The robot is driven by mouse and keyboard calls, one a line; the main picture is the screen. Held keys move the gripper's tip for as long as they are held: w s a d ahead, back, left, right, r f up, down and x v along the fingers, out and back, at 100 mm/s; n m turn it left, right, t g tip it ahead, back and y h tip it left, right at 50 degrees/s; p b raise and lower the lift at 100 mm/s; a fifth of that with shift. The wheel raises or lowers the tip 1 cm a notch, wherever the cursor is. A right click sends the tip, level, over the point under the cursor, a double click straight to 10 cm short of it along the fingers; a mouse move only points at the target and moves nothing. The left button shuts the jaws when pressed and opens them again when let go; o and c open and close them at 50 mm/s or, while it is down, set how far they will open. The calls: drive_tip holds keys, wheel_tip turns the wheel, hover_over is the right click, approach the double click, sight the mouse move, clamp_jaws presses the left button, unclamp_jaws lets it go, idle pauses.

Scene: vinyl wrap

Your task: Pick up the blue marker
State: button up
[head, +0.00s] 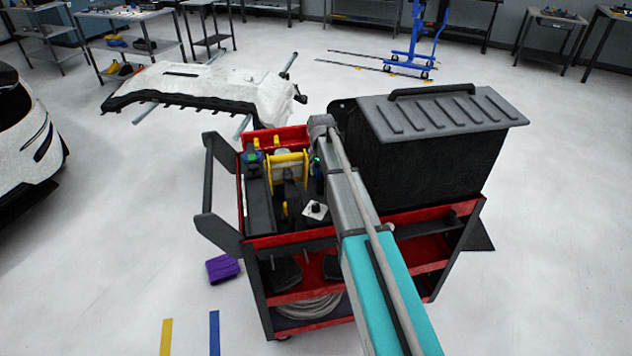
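The red tool cart (290,241) stands in the middle of the head view. My arm reaches over it from the bottom, its end bending down into the cart's top tray beside a small green light. My gripper (309,186) is dark and small among dark tools there, and its fingers cannot be made out. No other marker shows clearly, and my arm hides part of the tray.
A black lidded bin (430,150) rises on the cart's right. Yellow tools (287,158) crowd the tray. A purple cloth (222,268) lies on the floor at left. A white bumper on a stand (205,85) is behind. Open floor surrounds the cart.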

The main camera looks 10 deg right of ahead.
drive_tip(key=c, duration=0.7)
drive_tip(key=shift+r, duration=0.2)
wheel_tip(320, 180, up, 10)
drive_tip(key=p, duration=1)
drive_tip(key=shift+f, duration=0.2)
drive_tip(key=shift+r, duration=0.1)
idle(0.4)
wheel_tip(320, 180, up, 13)
drive_tip(key=p, duration=1.2)
drive_tip(key=shift+f+p, duration=0.2)
drive_tip(key=shift+p, duration=0.2)
drive_tip(key=shift+a, duration=0.1)
